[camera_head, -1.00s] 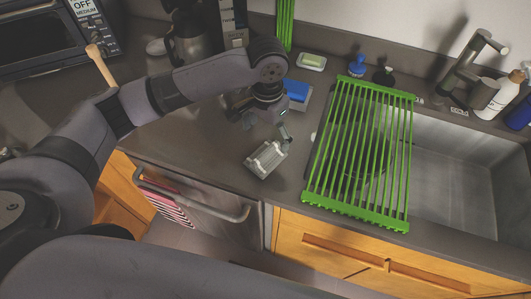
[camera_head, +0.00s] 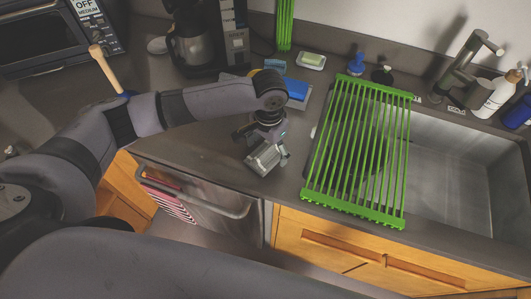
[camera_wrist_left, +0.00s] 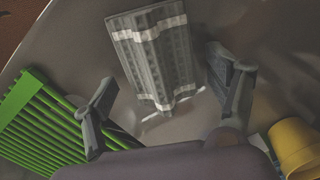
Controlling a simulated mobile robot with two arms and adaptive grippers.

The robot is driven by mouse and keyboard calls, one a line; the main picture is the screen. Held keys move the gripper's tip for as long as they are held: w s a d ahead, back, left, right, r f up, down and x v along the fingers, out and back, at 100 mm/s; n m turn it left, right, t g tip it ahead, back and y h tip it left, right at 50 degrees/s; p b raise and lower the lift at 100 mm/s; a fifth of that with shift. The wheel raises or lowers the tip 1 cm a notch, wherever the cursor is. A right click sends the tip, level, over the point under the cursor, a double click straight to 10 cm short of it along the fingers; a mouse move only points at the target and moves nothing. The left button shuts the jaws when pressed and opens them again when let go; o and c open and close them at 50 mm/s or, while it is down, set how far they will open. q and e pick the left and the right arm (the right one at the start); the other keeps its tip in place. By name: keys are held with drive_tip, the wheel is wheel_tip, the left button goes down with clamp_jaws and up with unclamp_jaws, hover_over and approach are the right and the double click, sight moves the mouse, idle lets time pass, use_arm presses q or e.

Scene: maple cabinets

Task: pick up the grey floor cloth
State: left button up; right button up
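The grey floor cloth (camera_head: 264,159) is a folded grey piece with white bands. It lies on the counter near its front edge, left of the green rack. In the left wrist view the cloth (camera_wrist_left: 158,60) shows ahead of and between the fingers. My left gripper (camera_head: 262,143) is just above the cloth's back end in the head view. In the left wrist view the gripper (camera_wrist_left: 165,80) is open, with its fingers wide apart and empty. Whether a finger touches the cloth I cannot tell. My right gripper is not in view.
A green slatted rack (camera_head: 358,150) lies over the sink (camera_head: 455,175), right of the cloth. A blue sponge (camera_head: 296,89) and a soap dish (camera_head: 312,60) are behind. A coffee maker (camera_head: 205,45) stands at the back. Towels hang on a rail (camera_head: 190,202) below the counter edge.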

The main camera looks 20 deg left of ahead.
use_arm(q)
drive_tip(key=c, duration=1.1)
drive_tip(key=shift+r, duration=0.15)
